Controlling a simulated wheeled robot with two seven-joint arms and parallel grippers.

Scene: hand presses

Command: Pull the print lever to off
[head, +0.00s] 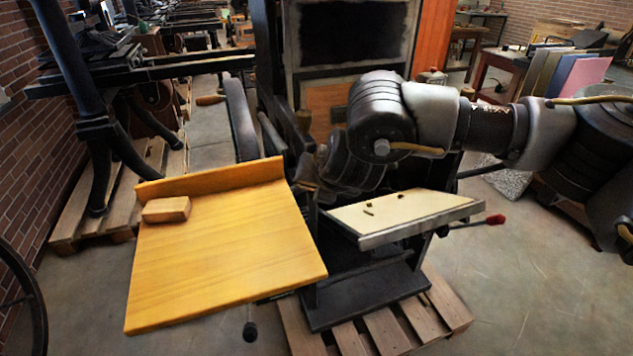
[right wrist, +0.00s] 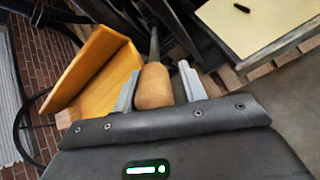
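A lever with a rounded wooden handle (right wrist: 153,90) on a dark rod shows in the right wrist view. The handle lies between the two grey fingers of my right gripper (right wrist: 159,72). It is close to the left finger, and a narrow gap shows at the right finger, so the gripper looks open around it. In the head view my right arm comes in from the right and my right gripper (head: 308,178) is at the front of the press (head: 283,70), beside the yellow wooden board. The gripped end of the lever is hidden there. My left gripper is not in view.
The yellow board (head: 220,250) carries a small wooden block (head: 166,210). A cream-topped tray (head: 400,212) and a red-tipped handle (head: 495,220) are to the right. A pallet (head: 390,330) lies below. Another wooden handle (head: 210,100) shows further back. Open floor lies at right.

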